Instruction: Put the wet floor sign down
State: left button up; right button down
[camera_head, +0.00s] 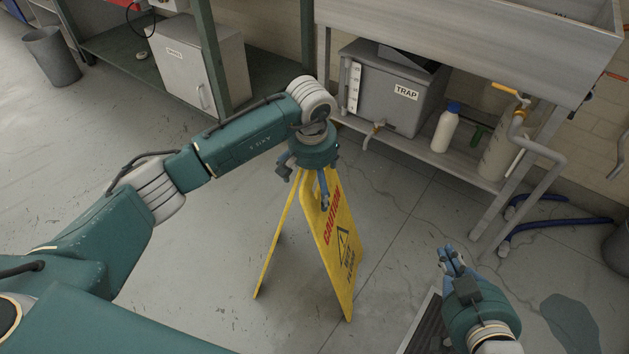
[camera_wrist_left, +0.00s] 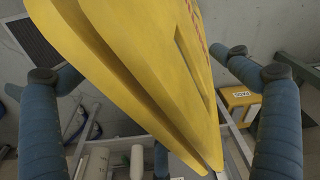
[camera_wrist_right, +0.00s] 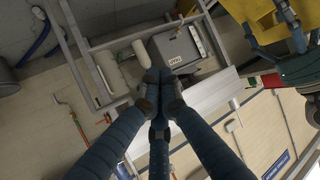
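The yellow wet floor sign (camera_head: 338,245) is spread in an A-shape, upright, its lower edges apparently on the grey floor. Its lettered panel faces right. My left gripper (camera_head: 305,182) is over its top edge. In the left wrist view the sign (camera_wrist_left: 150,75) lies between widely spread blue fingers (camera_wrist_left: 160,85), with gaps at both sides, so the gripper is open. The sign also shows at the top right of the right wrist view (camera_wrist_right: 262,22). My right gripper (camera_head: 452,260) is to the right of the sign, its fingertips (camera_wrist_right: 160,85) together and empty.
A steel sink bench (camera_head: 470,45) stands behind, with a grey trap box (camera_head: 390,90) and a white bottle (camera_head: 446,128) on its shelf. Blue hose (camera_head: 545,235) and a dark puddle (camera_head: 570,322) are at right. A floor grate (camera_head: 428,325) is near my right gripper.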

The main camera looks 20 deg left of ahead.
pick_arm(q)
jog(key=shift+r, duration=0.3)
jog(key=r, duration=0.1)
jog(key=r+p, duration=0.1)
jog(key=r, duration=0.3)
jog(key=shift+s+p, duration=0.3)
jog(key=shift+s, duration=0.05)
jog(key=r, duration=0.4)
jog(key=s+r+p, duration=0.1)
jog(key=r, duration=0.1)
jog(key=shift+r, duration=0.15)
pick_arm(e)
jog(key=s+d+f+g+h, duration=0.2)
jog(key=s+d+f+g, duration=0.2)
jog(key=s+f+g, duration=0.3)
jog(key=s+f, duration=0.2)
jog(key=s, duration=0.3)
jog(key=shift+s+d+f, duration=0.2)
